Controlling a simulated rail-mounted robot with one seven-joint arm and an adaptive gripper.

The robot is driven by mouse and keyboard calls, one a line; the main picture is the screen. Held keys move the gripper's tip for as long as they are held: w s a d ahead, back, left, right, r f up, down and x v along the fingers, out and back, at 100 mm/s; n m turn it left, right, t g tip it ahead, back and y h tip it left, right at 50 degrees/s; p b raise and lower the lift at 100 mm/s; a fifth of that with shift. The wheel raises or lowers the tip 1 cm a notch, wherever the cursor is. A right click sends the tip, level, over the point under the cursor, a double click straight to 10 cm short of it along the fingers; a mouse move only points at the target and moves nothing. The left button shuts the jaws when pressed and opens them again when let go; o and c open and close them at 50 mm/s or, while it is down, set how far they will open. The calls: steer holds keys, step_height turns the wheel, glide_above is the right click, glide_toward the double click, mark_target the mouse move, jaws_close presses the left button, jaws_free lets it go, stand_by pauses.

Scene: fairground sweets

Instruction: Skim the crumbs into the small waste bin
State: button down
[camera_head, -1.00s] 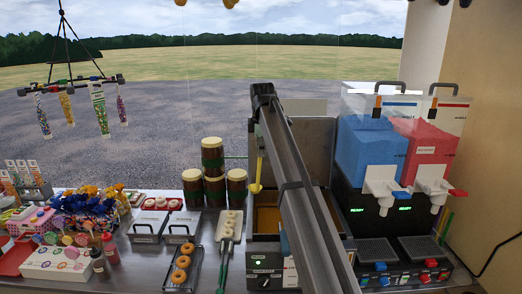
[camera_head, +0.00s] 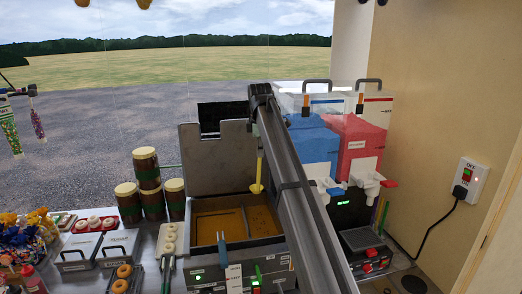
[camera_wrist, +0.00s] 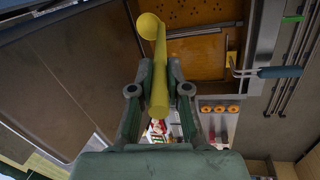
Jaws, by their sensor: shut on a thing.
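My gripper (camera_wrist: 158,70) is shut on the handle of a yellow skimmer (camera_wrist: 159,92), whose round head (camera_wrist: 150,24) points away from the wrist. In the head view the skimmer (camera_head: 259,170) hangs upright, its head low over the open fryer. I cannot tell whether it touches the oil. The brown oil (camera_head: 215,226) lies in the fryer's steel vat; it also fills the top of the wrist view (camera_wrist: 200,55). Small dark specks, perhaps the crumbs (camera_wrist: 190,12), show there. My arm hides the fryer's right side. I cannot make out the small waste bin.
The fryer's raised lid (camera_head: 215,150) stands behind the vat. A blue-handled tool (camera_wrist: 272,72) hangs on the vat's edge. Left are lidded boxes (camera_head: 118,246), stacked jars (camera_head: 146,165) and doughnuts (camera_head: 122,272). Slush machines (camera_head: 355,140) stand right, near a wall socket (camera_head: 470,180).

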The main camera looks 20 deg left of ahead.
steer(key=shift+s+d+f+b+x, duration=0.2)
steer(key=shift+s+b+x, duration=0.85)
steer(key=shift+x, duration=2.1)
steer(key=shift+s+d+f+b+x, duration=0.1)
steer(key=shift+s+d+b+x, duration=0.15)
steer(key=shift+b+x, duration=2.2)
steer(key=shift+s+d+f+p, duration=0.35)
steer(key=shift+s+d+p, duration=1)
steer(key=shift+s+d, duration=1.4)
steer(key=shift+s+d+f+p, duration=0.4)
steer(key=shift+s+d+p, duration=1.05)
steer(key=shift+s, duration=2.4)
steer(key=w+a+p+v, duration=0.1)
steer(key=w+p+v, duration=0.1)
steer(key=v, duration=1.1)
steer(key=shift+w+r+p, duration=0.25)
steer(key=shift+w+p, duration=0.2)
steer(key=shift+p, duration=0.3)
steer(key=shift+d, duration=0.25)
